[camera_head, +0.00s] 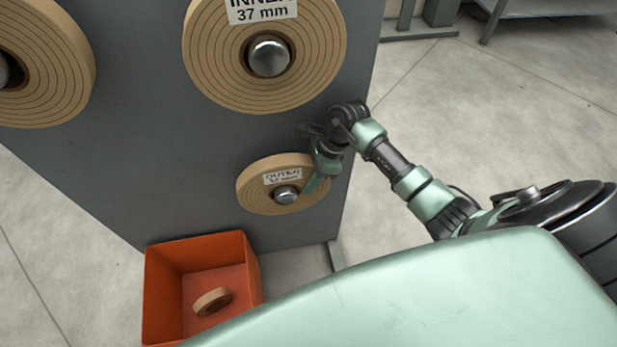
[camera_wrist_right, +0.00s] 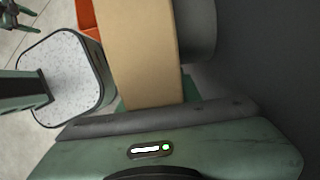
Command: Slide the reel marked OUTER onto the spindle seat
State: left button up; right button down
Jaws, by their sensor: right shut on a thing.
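The tan reel marked OUTER (camera_head: 258,196) is at the lower right of the grey panel, with the rounded metal spindle tip (camera_head: 286,195) showing through its centre. My right gripper (camera_head: 317,183) is shut on the reel's right rim. In the right wrist view the reel (camera_wrist_right: 140,50) is edge-on at the jaws, beside a grey round part (camera_wrist_right: 199,28) on the panel side. I cannot tell whether the reel touches that part. The seat behind the reel is hidden in the head view. My left gripper is not seen in the head view.
The grey panel (camera_head: 150,130) carries a large reel marked INNER (camera_head: 215,70) above and another reel (camera_head: 60,70) at the upper left. An orange bin (camera_head: 157,300) below holds a small tan ring (camera_head: 205,300). Open floor (camera_head: 470,110) lies right of the panel.

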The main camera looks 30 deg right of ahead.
dwell(0.8)
jog(key=c, duration=1.6)
grip_release()
jog(key=shift+c, duration=0.2)
grip_shut()
